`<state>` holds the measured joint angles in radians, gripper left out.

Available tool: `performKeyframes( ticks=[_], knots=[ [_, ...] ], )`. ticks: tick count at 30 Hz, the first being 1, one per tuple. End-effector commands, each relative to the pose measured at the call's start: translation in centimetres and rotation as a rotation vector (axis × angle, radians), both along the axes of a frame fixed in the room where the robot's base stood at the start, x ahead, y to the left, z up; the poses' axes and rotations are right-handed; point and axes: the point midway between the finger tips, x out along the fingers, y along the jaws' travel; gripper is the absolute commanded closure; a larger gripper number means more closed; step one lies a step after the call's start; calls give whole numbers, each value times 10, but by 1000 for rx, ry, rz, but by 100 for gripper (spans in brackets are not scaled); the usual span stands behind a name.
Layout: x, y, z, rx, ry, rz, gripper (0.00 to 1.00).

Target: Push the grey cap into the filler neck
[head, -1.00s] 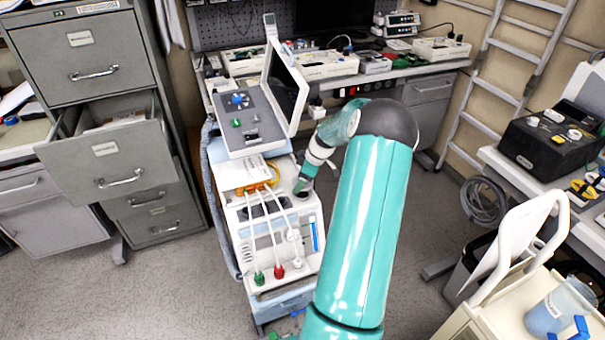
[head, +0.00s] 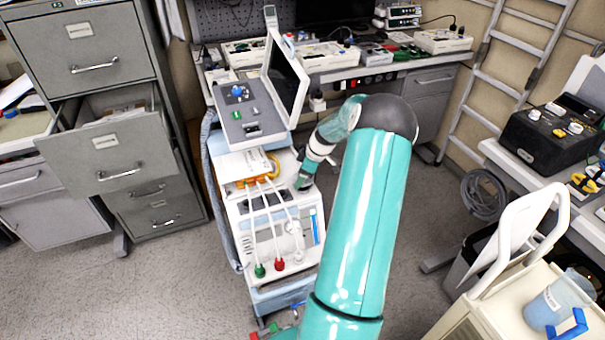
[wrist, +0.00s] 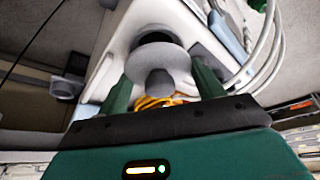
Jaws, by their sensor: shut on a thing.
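In the wrist view, the grey cap (wrist: 158,62) is a round disc with a knob facing the camera. My gripper (wrist: 160,77) has its two green fingers on either side of the cap and is shut on it. A dark round part (wrist: 156,37), apparently the filler neck, shows just beyond the cap's far edge on the white machine. I cannot tell whether the cap sits in it. In the head view my gripper (head: 303,182) is low at the right edge of the white machine (head: 254,222); the cap cannot be made out there.
White leads with a green plug (head: 259,270) and a red plug (head: 279,264) hang down the machine's front. A tilted screen (head: 286,78) stands behind it. A filing cabinet drawer (head: 118,152) is open at left. A cream cart (head: 498,307) stands at lower right.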

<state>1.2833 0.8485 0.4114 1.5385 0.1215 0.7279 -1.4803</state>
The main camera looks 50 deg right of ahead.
Motion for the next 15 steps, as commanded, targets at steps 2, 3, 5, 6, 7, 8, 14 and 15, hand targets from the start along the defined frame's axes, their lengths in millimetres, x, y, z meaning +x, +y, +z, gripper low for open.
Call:
performKeyframes(
  ticks=[2, 3, 5, 6, 7, 8, 14, 15],
  knots=[
    [0, 0, -2, 0, 0, 0, 62],
    [0, 0, -3, 0, 0, 0, 62],
    [0, 0, -4, -1, 0, 0, 62],
    [0, 0, -5, -1, 0, 0, 62],
    [0, 0, -6, -1, 0, 0, 62],
    [0, 0, -6, -1, 0, 0, 62],
    [0, 0, -11, 0, 0, 0, 62],
    [0, 0, -12, 0, 0, 0, 62]
  ],
)
